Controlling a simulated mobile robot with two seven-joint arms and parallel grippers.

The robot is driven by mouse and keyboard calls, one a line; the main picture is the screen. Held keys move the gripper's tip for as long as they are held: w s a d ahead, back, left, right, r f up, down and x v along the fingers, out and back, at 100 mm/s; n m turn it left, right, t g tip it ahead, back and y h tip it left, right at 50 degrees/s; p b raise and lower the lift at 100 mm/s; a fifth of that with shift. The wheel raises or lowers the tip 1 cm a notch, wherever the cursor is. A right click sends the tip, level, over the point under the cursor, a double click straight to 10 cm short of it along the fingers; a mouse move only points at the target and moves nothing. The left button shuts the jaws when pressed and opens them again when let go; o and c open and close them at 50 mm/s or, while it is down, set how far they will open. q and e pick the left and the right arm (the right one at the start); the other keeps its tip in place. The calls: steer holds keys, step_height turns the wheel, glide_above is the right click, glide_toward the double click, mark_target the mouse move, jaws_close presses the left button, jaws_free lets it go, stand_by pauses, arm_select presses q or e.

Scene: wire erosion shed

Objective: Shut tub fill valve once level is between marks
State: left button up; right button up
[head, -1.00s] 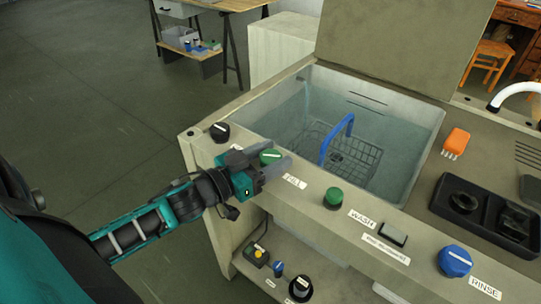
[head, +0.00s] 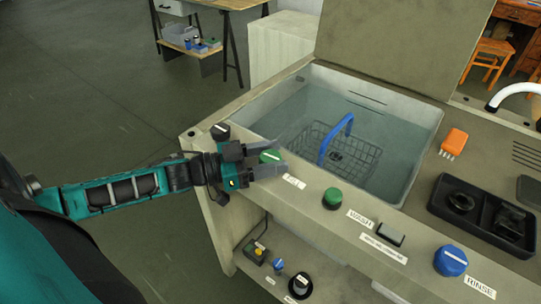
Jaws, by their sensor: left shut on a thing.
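My left gripper (head: 262,161) reaches in from the left and is shut on the green fill valve knob (head: 269,156), which has a white pointer line. The knob sits on the front ledge beside a FILL label (head: 294,182). The tub (head: 411,155) behind it holds bluish water (head: 293,122) around a wire basket (head: 360,165) with a blue handle (head: 337,138). Two dark level marks (head: 366,100) show on the back wall. The water edge looks close to the lower mark, but I cannot tell exactly where it stands. My right gripper is not in view.
A black tray (head: 481,224) and orange brush (head: 453,142) lie at right. Open floor is at left.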

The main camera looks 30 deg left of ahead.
arm_select(q)
steer(key=shift+m+g+h+b, duration=0.3)
steer(key=shift+m+g+h, duration=0.3)
steer(key=shift+g+h, duration=0.1)
steer(key=shift+m, duration=0.3)
steer(key=o, duration=0.9)
steer(key=p+v, duration=0.1)
steer(key=v, duration=1.1)
steer(key=shift+s+a+p, duration=0.1)
steer(key=shift+a+p, duration=0.3)
steer(key=shift+a, duration=0.1)
